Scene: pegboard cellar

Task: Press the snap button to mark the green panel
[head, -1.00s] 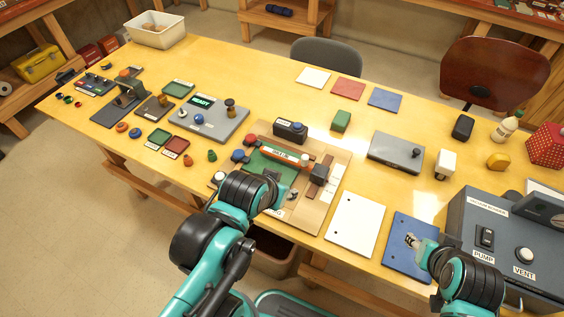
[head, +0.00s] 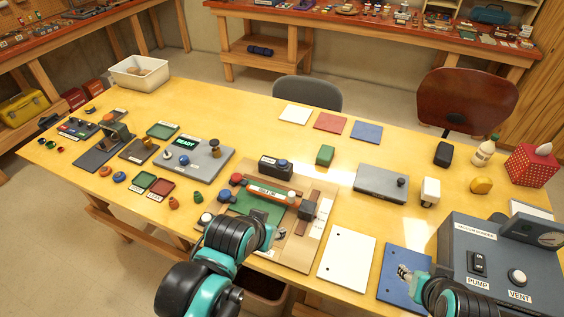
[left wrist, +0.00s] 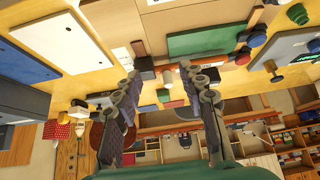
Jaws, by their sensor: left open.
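A green panel (head: 242,204) lies on a wooden board fixture (head: 294,252) at the table's front middle, under an orange bar (head: 268,191). The panel also shows in the left wrist view (left wrist: 205,43). My left gripper (head: 277,232) is over the front of the fixture. In the left wrist view its fingers (left wrist: 163,88) are apart, with nothing between them. My right gripper (head: 406,272) is above a blue sheet.
A grey device with a READY display (head: 197,158) stands left of the fixture. A white sheet (head: 346,260) and blue sheet (head: 398,288) lie to its right. A pump and vent box (head: 465,225) stands at right. The table is clear around the green block (head: 325,155).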

